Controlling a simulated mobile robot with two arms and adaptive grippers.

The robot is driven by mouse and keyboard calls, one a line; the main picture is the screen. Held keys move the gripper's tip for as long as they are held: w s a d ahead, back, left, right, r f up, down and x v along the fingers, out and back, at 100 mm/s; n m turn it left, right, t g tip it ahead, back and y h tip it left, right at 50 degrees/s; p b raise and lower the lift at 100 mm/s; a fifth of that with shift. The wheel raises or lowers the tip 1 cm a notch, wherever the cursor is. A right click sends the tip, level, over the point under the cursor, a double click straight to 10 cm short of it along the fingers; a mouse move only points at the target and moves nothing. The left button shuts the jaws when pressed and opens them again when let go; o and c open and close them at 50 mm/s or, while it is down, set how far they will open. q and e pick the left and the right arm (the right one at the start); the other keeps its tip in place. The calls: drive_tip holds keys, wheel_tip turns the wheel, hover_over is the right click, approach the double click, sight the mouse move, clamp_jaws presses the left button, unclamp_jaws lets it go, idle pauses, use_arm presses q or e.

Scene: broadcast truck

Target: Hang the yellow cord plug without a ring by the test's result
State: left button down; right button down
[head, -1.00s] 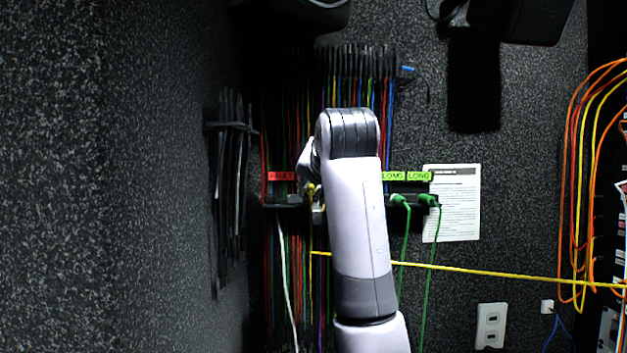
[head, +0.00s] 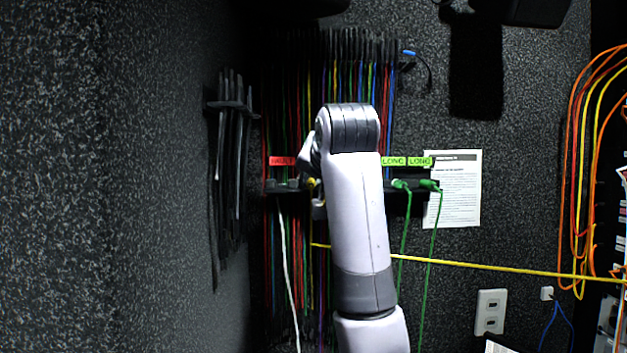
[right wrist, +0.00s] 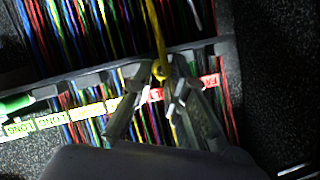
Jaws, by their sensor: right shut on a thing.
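My right gripper (right wrist: 160,82) is shut on the yellow cord plug (right wrist: 158,68) at the slotted black rail (right wrist: 95,75). In the head view my right arm hides most of the gripper, and only a bit of the yellow plug (head: 312,184) shows left of the arm, level with the rail (head: 412,187). I cannot tell if the plug sits in a slot. A red FAULT label (head: 282,161) is just left of it; the label is also in the right wrist view (right wrist: 206,83). Green LONG labels (head: 393,161) are to the right. My left gripper is out of view.
Two green plugs (head: 400,184) (head: 430,184) hang on the rail under LONG labels. A white cord (head: 286,255) hangs below FAULT. A yellow cord (head: 480,267) runs across to the right. Many coloured cords hang behind. A printed sheet (head: 456,205) is on the wall.

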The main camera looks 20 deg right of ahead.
drive_tip(key=shift+f, duration=0.15)
idle(0.6)
drive_tip(key=c, duration=1.5)
unclamp_jaws()
drive_tip(key=shift+o, duration=0.5)
drive_tip(key=o, duration=1)
drive_tip(key=shift+s, duration=0.25)
drive_tip(key=shift+s+a+b, duration=0.2)
drive_tip(key=shift+s+b, duration=0.2)
drive_tip(key=shift+s, duration=0.2)
drive_tip(key=shift+s+a+b, duration=0.15)
drive_tip(key=shift+s+b, duration=0.2)
drive_tip(key=shift+s, duration=0.2)
